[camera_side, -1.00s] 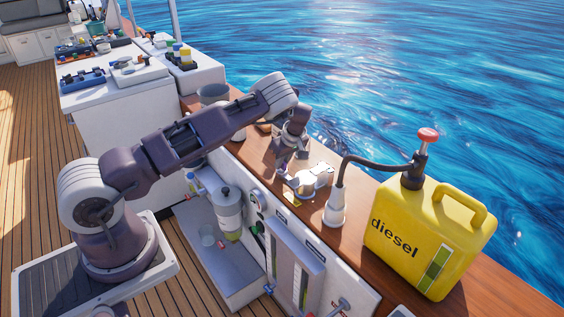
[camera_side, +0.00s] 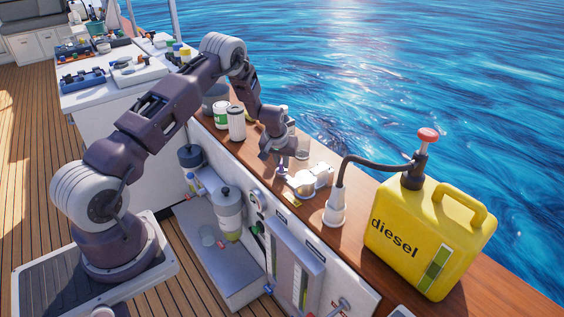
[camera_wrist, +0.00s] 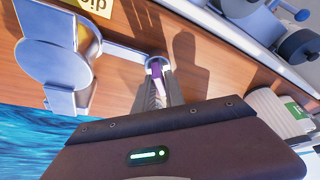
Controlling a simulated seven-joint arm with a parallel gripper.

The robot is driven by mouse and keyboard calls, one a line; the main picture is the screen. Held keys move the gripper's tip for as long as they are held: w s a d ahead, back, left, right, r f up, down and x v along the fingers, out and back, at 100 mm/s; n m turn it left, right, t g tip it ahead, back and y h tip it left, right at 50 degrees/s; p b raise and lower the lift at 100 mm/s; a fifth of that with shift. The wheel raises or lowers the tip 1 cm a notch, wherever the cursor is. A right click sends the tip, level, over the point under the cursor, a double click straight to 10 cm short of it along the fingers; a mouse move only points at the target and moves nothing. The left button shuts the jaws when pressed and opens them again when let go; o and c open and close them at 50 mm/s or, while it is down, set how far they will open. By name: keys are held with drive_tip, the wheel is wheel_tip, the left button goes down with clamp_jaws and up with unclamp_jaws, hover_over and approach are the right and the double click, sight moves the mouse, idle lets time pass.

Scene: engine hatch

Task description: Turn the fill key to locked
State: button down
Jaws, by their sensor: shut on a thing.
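My gripper (camera_side: 281,168) is low over the wooden side deck, beside the silver fill fitting (camera_side: 312,180). In the wrist view my gripper (camera_wrist: 157,85) is shut on a narrow purple piece, which looks like the fill key (camera_wrist: 155,69). A round metal collar is at its far end. The silver fitting (camera_wrist: 62,45) with its round lid stands just left of it in the wrist view. The fingers hide most of the key, and its lock marking cannot be read.
A white nozzle (camera_side: 336,207) and hose lead to a yellow diesel can (camera_side: 425,237) on the right. Several canisters (camera_side: 236,123) stand on the deck behind the gripper. Water lies beyond the deck edge. A panel with gauges (camera_side: 290,260) is below.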

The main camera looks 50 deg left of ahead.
drive_tip(key=m, duration=0.2)
drive_tip(key=m+h, duration=0.1)
drive_tip(key=m, duration=0.1)
drive_tip(key=shift+r+t+h, duration=0.1)
drive_tip(key=shift+t+h, duration=0.2)
drive_tip(key=shift+t, duration=0.1)
drive_tip(key=shift+m+h, duration=0.6)
drive_tip(key=shift+m, duration=1.1)
drive_tip(key=c, duration=1.4)
unclamp_jaws()
drive_tip(key=v, duration=0.7)
